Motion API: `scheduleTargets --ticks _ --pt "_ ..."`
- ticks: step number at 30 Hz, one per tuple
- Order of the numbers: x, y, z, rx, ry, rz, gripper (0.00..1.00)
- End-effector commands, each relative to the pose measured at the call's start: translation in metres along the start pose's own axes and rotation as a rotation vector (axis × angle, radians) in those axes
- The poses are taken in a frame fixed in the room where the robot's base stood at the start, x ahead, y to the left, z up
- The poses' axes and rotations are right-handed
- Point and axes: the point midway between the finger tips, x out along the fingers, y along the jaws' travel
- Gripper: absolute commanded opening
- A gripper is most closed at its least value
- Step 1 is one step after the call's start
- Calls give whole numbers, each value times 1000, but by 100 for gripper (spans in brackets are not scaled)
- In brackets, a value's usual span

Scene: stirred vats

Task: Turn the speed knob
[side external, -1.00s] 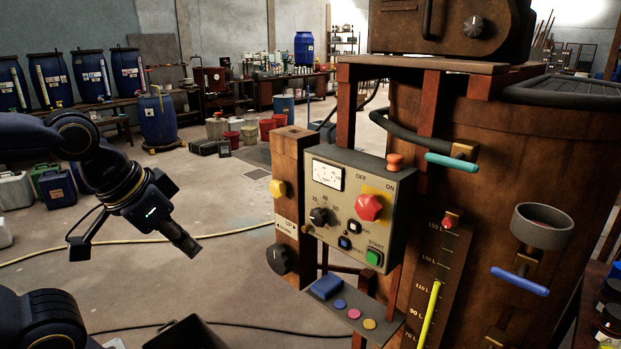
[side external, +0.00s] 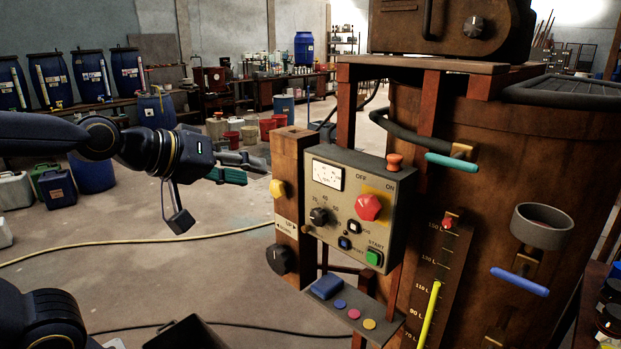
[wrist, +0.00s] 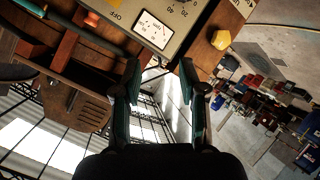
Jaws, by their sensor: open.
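The speed knob (side external: 319,216) is a small black dial with a number scale, on the grey control panel (side external: 325,238) in the side view. It sits at the panel's left, below a white meter (side external: 327,176). My gripper (side external: 252,170) is left of the panel, level with the meter, apart from it and higher than the knob. Its two fingers are spread and empty. In the wrist view the open fingers (wrist: 160,78) show below the panel's meter (wrist: 153,29). Part of the number scale shows at the top edge; I cannot make out the knob there.
A wooden post with a yellow knob (side external: 277,187) and a large black knob (side external: 280,259) stands left of the panel. A red knob (side external: 368,207) and green button (side external: 374,257) are on the panel. A shelf (side external: 372,331) juts out below.

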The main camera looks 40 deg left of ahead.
Motion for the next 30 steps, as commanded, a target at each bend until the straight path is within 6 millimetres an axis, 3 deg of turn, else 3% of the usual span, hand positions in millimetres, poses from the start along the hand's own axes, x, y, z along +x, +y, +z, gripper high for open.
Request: scheduleTargets --ticks 3,6,9,13,16,20,25,30 --pt "47 -6 -28 -316 156 30 57" --pt "84 -32 -42 -541 312 4 68" --pt "112 -67 -41 -674 476 -49 68" --pt "130 -112 -28 -705 690 -116 68" --pt "131 -136 -13 -633 839 -140 68" --pt "123 -150 8 -444 988 -116 68" --pt "112 -141 45 -98 1072 1 68" --pt "108 -126 94 277 1026 142 68"
